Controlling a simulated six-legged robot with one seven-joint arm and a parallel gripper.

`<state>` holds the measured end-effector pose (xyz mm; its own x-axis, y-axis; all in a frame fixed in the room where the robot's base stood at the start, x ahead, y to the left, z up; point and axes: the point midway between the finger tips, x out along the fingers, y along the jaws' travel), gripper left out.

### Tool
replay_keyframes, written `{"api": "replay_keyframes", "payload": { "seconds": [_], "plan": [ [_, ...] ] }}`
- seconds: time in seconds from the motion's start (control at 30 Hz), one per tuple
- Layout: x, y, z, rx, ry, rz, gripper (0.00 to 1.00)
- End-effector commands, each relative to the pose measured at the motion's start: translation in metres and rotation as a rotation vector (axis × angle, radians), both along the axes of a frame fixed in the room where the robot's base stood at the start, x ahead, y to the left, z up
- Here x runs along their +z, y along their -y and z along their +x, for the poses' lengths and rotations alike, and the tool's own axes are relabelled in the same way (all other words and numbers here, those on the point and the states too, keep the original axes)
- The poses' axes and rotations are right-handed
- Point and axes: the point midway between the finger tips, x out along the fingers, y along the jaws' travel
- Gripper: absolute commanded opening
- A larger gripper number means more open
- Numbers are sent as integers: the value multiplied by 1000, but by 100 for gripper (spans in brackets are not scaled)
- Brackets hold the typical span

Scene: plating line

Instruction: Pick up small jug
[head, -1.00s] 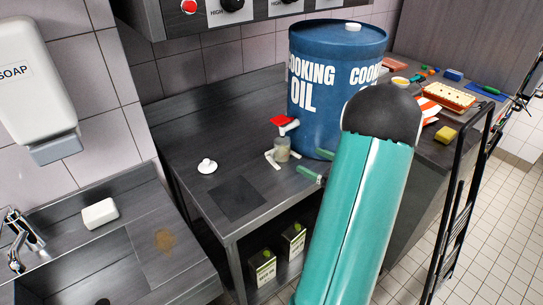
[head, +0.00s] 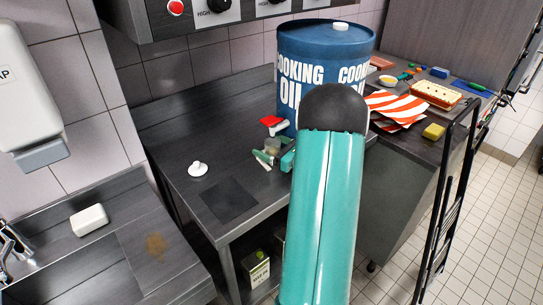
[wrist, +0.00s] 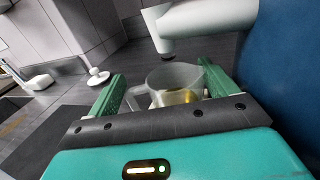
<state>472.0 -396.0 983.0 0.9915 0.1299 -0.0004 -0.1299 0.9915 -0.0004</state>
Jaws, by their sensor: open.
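The small jug (wrist: 176,78) is clear and stands upright, with some yellowish liquid inside and its handle (wrist: 136,97) on the left in the wrist view. In the head view the jug (head: 272,146) stands on the dark counter under the drum's tap, partly hidden. My gripper (wrist: 163,86) is open, its green fingers one to each side of the jug. Whether either finger touches it I cannot tell. In the head view my gripper (head: 273,160) shows low at the jug, largely hidden by my teal arm.
A blue cooking oil drum (head: 300,50) stands right behind the jug. Its white spout with a red handle (head: 271,121) hangs close above the jug. A white knobbed lid (head: 197,170) lies to the left on the counter (head: 180,125). A striped cloth (head: 395,105) lies at right.

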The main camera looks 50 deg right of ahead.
Motion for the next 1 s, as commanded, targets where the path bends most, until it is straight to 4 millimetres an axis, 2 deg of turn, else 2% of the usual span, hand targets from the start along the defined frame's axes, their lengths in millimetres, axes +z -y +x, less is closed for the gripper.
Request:
{"api": "replay_keyframes", "payload": {
  "seconds": [0.1,0.27,0.47,0.83,0.87,1.0],
  "plan": [
    [0,-1,8,-2,0,0,85],
    [0,0,7,-2,0,1,85],
    [0,0,7,-2,-1,0,50],
    [2,0,7,-1,0,0,49],
    [3,0,7,0,0,0,45],
    [8,-1,9,3,1,0,44]
  ]
}}
